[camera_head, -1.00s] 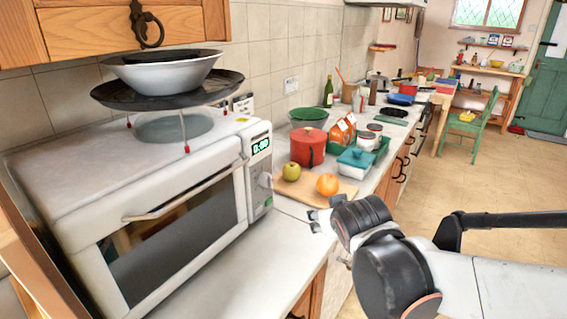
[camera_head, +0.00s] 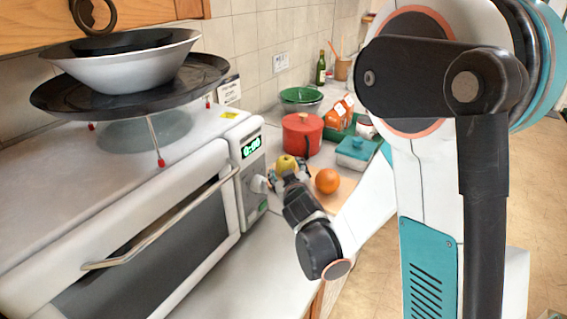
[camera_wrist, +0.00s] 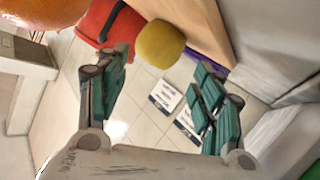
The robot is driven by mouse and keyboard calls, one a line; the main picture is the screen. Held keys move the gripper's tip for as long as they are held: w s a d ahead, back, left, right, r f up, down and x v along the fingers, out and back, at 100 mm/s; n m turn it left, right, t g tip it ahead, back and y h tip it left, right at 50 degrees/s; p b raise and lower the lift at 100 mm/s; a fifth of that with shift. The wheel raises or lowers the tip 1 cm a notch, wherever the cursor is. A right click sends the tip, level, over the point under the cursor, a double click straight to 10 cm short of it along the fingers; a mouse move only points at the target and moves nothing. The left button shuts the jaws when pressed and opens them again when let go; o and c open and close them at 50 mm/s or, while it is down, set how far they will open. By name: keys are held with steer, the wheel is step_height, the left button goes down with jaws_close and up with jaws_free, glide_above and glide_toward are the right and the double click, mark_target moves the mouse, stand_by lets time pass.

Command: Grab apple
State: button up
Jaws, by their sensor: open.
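The yellow-green apple (camera_head: 286,165) sits on the counter side of the wooden cutting board, beside the microwave's right side. In the wrist view the apple (camera_wrist: 160,43) shows whole, just beyond the fingertips and roughly between them. My gripper (camera_head: 287,177) is just in front of the apple in the head view and hides its lower part. In the wrist view the green-padded fingers of my gripper (camera_wrist: 163,68) are spread apart with nothing between them. I cannot tell whether a finger touches the apple.
An orange (camera_head: 327,181) lies right of the apple on the cutting board (camera_head: 342,194). A red pot (camera_head: 302,136) stands behind, with a teal-lidded box (camera_head: 356,152) to its right. The microwave (camera_head: 215,205) is close on the left.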

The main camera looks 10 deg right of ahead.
mark_target(286, 165)
steer(key=b+x, duration=0.2)
steer(key=x, duration=0.5)
steer(key=shift+r+b, duration=0.1)
steer(key=shift+b, duration=0.3)
steer(key=c, duration=0.8)
